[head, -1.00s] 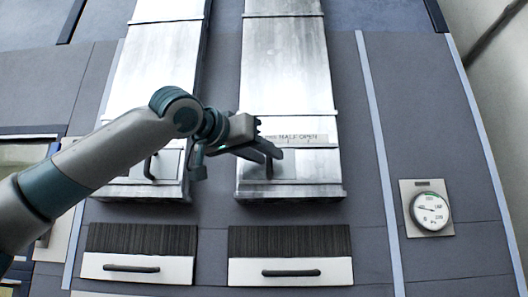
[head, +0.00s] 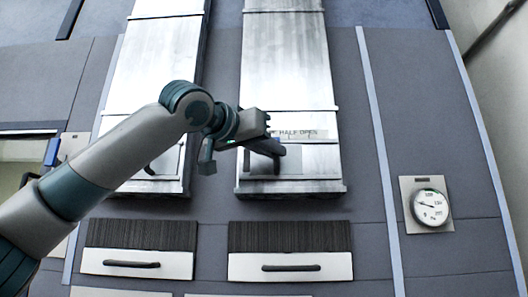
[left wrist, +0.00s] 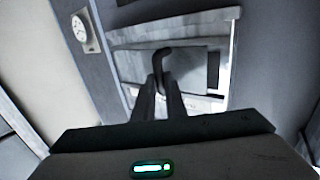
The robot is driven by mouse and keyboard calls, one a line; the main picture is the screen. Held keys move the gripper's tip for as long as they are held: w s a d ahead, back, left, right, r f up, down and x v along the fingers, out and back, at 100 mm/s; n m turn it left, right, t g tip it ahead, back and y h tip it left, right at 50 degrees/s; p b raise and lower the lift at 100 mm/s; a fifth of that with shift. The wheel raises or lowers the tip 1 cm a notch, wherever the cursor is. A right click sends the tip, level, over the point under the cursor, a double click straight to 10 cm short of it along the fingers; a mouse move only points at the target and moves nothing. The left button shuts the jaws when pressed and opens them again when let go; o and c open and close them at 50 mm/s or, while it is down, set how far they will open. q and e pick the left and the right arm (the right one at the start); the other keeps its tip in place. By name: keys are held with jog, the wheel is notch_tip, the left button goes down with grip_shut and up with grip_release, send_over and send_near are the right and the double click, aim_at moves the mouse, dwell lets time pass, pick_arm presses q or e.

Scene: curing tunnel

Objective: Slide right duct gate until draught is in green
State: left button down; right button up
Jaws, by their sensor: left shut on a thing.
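The right duct (head: 290,70) is a pale metal column with a sliding gate plate (head: 300,164) near its foot, below a label reading HALF OPEN. A dark strip shows to the left of the plate. My left gripper (head: 278,152) is shut on the gate's dark upright handle. The left wrist view shows the handle (left wrist: 163,62) between the fingertips, with the plate (left wrist: 190,64) behind it and a dark strip beside it. The round draught gauge (head: 430,207) is on the wall at right; its needle points roughly left, and its coloured zones are too small to read. My right gripper is not in view.
The left duct (head: 150,80) stands behind my left arm, with its own gate partly hidden. Below the ducts are two white drawer fronts with dark handles (head: 291,268). The wall between the right duct and the gauge is clear.

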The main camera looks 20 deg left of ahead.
aim_at(293, 149)
pick_arm(q)
jog(key=d, duration=0.2)
jog(key=w+d, duration=0.1)
jog(key=d, duration=0.1)
jog(key=shift+d+r, duration=0.1)
jog(key=shift+d, duration=0.1)
jog(key=shift+w+d, duration=0.15)
jog(key=shift+d, duration=0.1)
jog(key=c, duration=1.8)
grip_release()
jog(key=shift+a, duration=0.1)
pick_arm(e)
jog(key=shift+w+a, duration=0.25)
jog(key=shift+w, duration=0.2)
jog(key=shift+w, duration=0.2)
